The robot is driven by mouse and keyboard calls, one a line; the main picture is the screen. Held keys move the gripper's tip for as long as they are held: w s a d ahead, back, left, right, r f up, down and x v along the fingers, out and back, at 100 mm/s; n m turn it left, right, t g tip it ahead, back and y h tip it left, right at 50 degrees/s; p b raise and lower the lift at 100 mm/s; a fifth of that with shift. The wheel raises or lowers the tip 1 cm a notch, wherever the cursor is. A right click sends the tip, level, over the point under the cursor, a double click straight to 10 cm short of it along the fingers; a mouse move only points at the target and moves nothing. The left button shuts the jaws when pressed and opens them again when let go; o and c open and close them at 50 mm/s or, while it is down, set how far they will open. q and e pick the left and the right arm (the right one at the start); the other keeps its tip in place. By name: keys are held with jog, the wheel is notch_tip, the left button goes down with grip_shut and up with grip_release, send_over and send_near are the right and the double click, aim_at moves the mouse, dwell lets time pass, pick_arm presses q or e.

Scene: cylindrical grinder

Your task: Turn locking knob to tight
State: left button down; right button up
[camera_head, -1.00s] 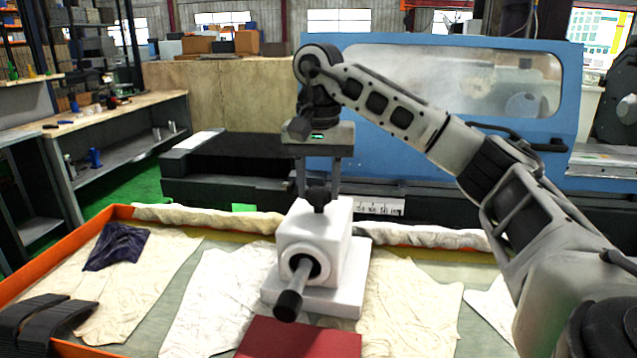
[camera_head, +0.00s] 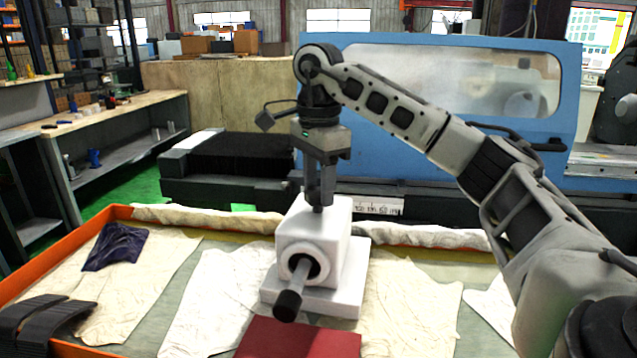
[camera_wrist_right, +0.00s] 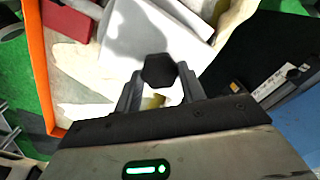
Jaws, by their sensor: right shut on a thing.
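The locking knob is a small black knob (camera_wrist_right: 158,70) on top of a white block-shaped fixture (camera_head: 315,238). In the head view it is mostly hidden by my right gripper (camera_head: 319,190), which points straight down over the fixture's top. In the right wrist view the knob sits between the two fingers of the right gripper (camera_wrist_right: 159,80), and they are closed on it. A rod with a black handle end (camera_head: 288,305) sticks out of the fixture's front, apart from the gripper.
The fixture stands on an orange-edged table (camera_head: 120,212) with cream cloths (camera_head: 405,305). A red block (camera_head: 300,340) lies in front and a dark blue cloth (camera_head: 115,247) at left. The blue grinder (camera_head: 450,130) stands behind.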

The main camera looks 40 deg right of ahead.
aim_at(319, 191)
jog(key=m, duration=0.4)
jog(key=shift+m, duration=0.3)
jog(key=m, duration=0.4)
jog(key=shift+s+m, duration=0.1)
jog(key=shift+m, duration=0.2)
jog(key=m, duration=0.4)
jog(key=shift+m, duration=0.3)
jog(key=shift+a+m, duration=0.1)
jog(key=shift+m, duration=2.1)
jog(key=o, duration=1)
jog(key=shift+r, duration=0.15)
notch_tip(319, 191, up, 16)
jog(key=shift+f, duration=0.15)
